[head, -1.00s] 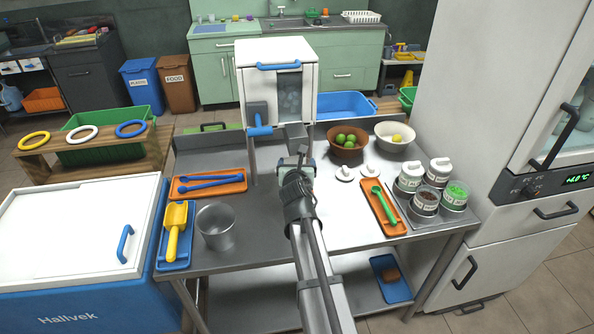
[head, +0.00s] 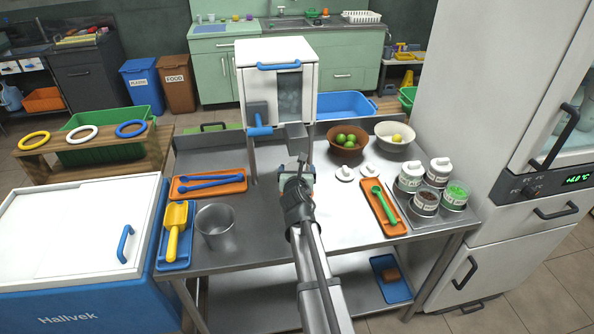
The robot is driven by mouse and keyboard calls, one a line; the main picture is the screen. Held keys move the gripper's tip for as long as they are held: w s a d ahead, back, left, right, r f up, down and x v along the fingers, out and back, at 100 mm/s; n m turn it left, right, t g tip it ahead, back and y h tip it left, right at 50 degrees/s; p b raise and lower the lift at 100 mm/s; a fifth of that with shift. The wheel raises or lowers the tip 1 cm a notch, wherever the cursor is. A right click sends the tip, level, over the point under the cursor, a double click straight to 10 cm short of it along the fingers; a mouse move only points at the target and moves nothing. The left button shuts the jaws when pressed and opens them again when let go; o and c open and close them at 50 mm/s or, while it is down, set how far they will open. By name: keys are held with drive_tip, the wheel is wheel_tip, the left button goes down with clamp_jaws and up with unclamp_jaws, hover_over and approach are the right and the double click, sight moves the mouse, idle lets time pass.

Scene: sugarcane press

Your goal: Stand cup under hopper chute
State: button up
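A grey, metallic-looking cup (head: 215,230) stands upright and open at the top on the left front of the steel table. The white hopper cabinet (head: 276,52) stands at the back of the table, with a blue handle on top and a window in its front. A grey chute-like part (head: 296,136) sticks out below it at the right. My gripper (head: 297,172) is in front of and below this part, over the middle of the table, well right of the large cup.
An orange tray with blue tongs (head: 209,183) and a blue tray with a yellow scoop (head: 175,235) lie left. At right are bowls of limes (head: 347,145) and lemons (head: 397,138), an orange tray (head: 383,212) and several jars (head: 437,172). Steel between cup and arm is clear.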

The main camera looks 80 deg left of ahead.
drive_tip(key=shift+o, duration=0.8)
drive_tip(key=shift+r, duration=0.1)
drive_tip(key=shift+d+r, duration=0.1)
drive_tip(key=v, duration=1.2)
